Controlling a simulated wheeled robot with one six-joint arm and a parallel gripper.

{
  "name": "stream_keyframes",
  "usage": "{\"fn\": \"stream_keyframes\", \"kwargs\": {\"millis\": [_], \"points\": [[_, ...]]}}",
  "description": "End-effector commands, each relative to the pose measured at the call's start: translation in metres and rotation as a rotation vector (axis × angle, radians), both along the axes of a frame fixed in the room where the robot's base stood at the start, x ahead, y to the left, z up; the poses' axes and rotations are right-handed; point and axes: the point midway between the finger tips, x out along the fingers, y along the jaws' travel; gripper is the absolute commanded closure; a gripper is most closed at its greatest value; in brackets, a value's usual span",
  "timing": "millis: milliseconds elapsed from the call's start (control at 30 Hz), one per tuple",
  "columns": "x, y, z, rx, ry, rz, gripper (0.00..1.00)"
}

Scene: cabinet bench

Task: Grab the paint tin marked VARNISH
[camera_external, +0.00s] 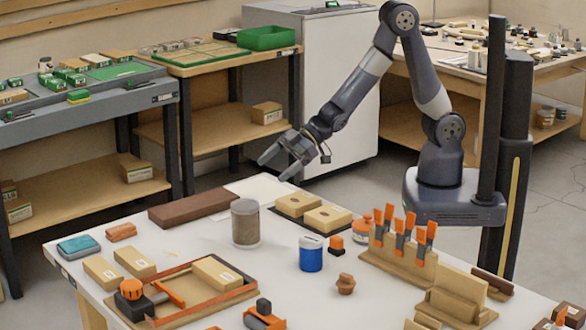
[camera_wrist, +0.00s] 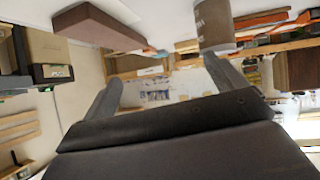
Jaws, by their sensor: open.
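My gripper (camera_external: 276,167) is open and empty, held above the back edge of the white bench, up and to the right of a brown block. Its two fingers also show spread in the wrist view (camera_wrist: 163,72). A grey-brown cylindrical tin (camera_external: 245,223) stands upright on the bench, below and apart from the gripper. A similar tin shows at the top of the wrist view (camera_wrist: 214,25), beyond the right finger, with faint marks on its side. A blue tin with a white top (camera_external: 311,254) stands nearer the front. I cannot read VARNISH on any tin.
The brown block (camera_external: 191,206) lies left of the grey-brown tin. Orange-handled tools stand in a wooden rack (camera_external: 398,258). A framed tray (camera_external: 170,300) fills the front left.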

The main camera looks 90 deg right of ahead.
Motion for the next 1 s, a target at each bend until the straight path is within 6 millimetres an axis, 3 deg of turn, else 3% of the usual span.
{"fn": "stream_keyframes", "kwargs": {"millis": [100, 300, 467, 700, 1000], "points": [[0.005, 0.046, -0.023, 0.072, -0.032, 0.133, 0.09], [0.000, 0.091, -0.039, 0.160, -0.058, 0.269, 0.09], [0.004, 0.105, -0.045, 0.180, -0.061, 0.296, 0.09], [0.024, 0.130, -0.058, 0.180, -0.062, 0.294, 0.09], [0.038, 0.145, -0.066, 0.179, -0.061, 0.293, 0.09]]}}
